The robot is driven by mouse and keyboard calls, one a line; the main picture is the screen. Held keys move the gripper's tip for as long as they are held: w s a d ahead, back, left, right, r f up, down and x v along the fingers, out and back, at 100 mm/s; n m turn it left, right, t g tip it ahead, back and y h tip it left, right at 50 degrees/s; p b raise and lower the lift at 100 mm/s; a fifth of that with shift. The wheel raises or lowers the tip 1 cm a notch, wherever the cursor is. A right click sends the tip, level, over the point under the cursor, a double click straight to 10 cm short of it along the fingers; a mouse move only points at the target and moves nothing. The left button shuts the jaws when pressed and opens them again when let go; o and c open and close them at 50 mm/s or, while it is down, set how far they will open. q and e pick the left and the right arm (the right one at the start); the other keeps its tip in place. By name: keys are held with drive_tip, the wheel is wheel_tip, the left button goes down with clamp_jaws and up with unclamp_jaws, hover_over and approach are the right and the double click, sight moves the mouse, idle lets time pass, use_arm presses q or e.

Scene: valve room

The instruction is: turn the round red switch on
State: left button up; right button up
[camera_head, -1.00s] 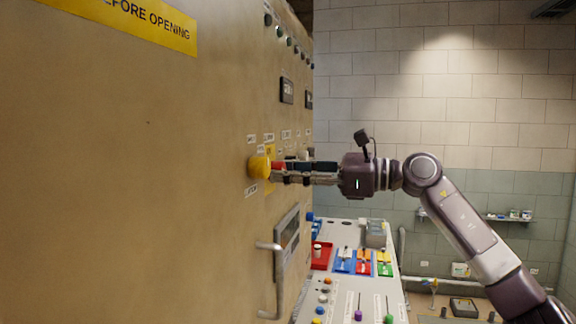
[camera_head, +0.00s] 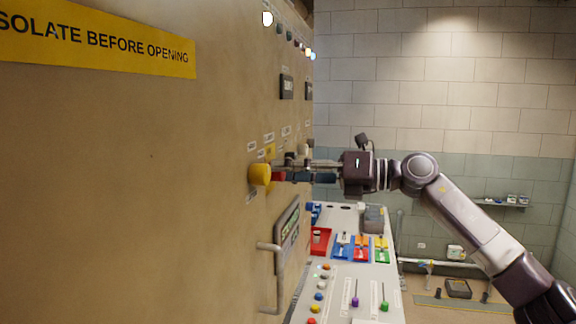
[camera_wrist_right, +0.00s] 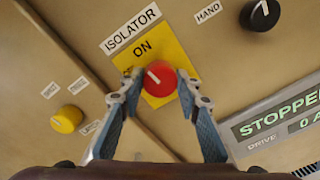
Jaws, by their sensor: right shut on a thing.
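The round red switch (camera_wrist_right: 159,80) sits on a yellow plate (camera_wrist_right: 180,54) marked ON, under an ISOLATOR label, in the right wrist view. Its white pointer line tilts to the upper left, toward the word ON. My right gripper (camera_wrist_right: 162,86) is shut on it, one finger on each side. In the head view the right gripper (camera_head: 287,169) reaches the cabinet face from the right, and only a bit of the red switch (camera_head: 279,176) shows. My left gripper is not in view.
A yellow knob (camera_head: 260,174) and a black HAND knob (camera_wrist_right: 260,15) flank the red switch. A lit display (camera_wrist_right: 280,120) reads STOPPED. Below are a metal handle (camera_head: 277,277) and a sloped desk (camera_head: 335,283) with coloured controls. Free room lies right of the cabinet.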

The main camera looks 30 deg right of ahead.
drive_tip(key=shift+r+m+p, duration=0.1)
drive_tip(key=shift+m+p, duration=0.2)
drive_tip(key=shift+m, duration=0.6)
drive_tip(key=o, duration=1.2)
drive_tip(key=shift+c, duration=0.2)
drive_tip(key=v, duration=1.2)
drive_tip(key=shift+d, duration=0.1)
